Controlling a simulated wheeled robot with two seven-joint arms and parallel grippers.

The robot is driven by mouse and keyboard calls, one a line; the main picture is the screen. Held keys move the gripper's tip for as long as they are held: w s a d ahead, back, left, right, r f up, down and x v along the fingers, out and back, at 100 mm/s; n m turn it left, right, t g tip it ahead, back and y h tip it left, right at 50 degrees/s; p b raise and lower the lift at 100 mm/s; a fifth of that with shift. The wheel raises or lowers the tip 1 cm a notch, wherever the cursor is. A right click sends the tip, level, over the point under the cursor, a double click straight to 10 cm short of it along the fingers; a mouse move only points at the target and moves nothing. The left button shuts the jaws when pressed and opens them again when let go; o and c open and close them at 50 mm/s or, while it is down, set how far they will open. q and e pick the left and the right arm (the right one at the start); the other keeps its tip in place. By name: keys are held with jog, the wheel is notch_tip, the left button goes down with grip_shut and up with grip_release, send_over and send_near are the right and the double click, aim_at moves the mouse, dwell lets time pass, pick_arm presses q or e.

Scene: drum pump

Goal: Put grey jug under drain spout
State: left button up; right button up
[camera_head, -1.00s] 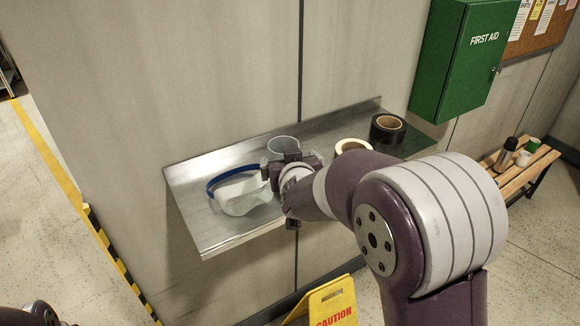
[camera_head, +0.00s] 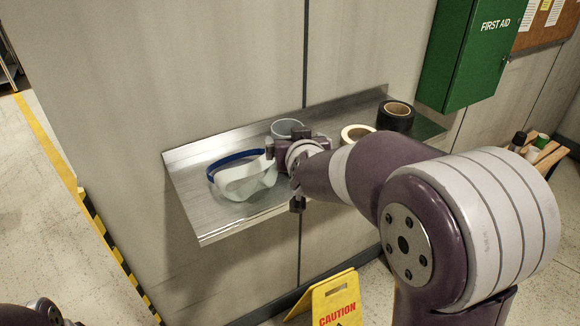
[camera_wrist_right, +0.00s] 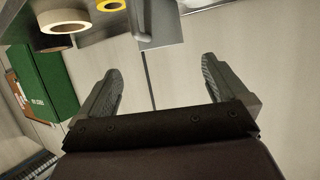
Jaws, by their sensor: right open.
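The grey jug (camera_head: 287,127) stands on the metal wall shelf, partly hidden behind my right gripper (camera_head: 288,138). Only its round rim and upper part show in the head view. In the right wrist view a grey body that looks like the jug (camera_wrist_right: 157,24) is at the top, ahead of the fingers. My right gripper is open there (camera_wrist_right: 160,66), with nothing between its fingertips. I cannot tell whether it touches the jug. The drain spout is not in view. A dark part of my left arm shows at the bottom left of the head view, without its gripper.
On the metal shelf (camera_head: 215,226), white goggles with a blue strap (camera_head: 246,180) lie left of the gripper. A cream tape roll (camera_head: 357,132) and a black tape roll (camera_head: 396,115) lie to its right. A yellow caution sign (camera_head: 335,300) stands below. A green first-aid box (camera_head: 470,55) hangs at right.

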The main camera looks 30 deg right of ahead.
jog(key=p, duration=0.1)
send_near(285, 128)
jog(key=p+x, duration=0.3)
jog(key=x, duration=0.2)
jog(key=shift+d+r, duration=0.1)
jog(key=shift+r, duration=0.05)
jog(key=shift+w+f, duration=0.2)
jog(key=shift+s, duration=0.15)
jog(key=c, duration=1.2)
jog(key=shift+r, duration=0.1)
jog(key=shift+c, duration=0.9)
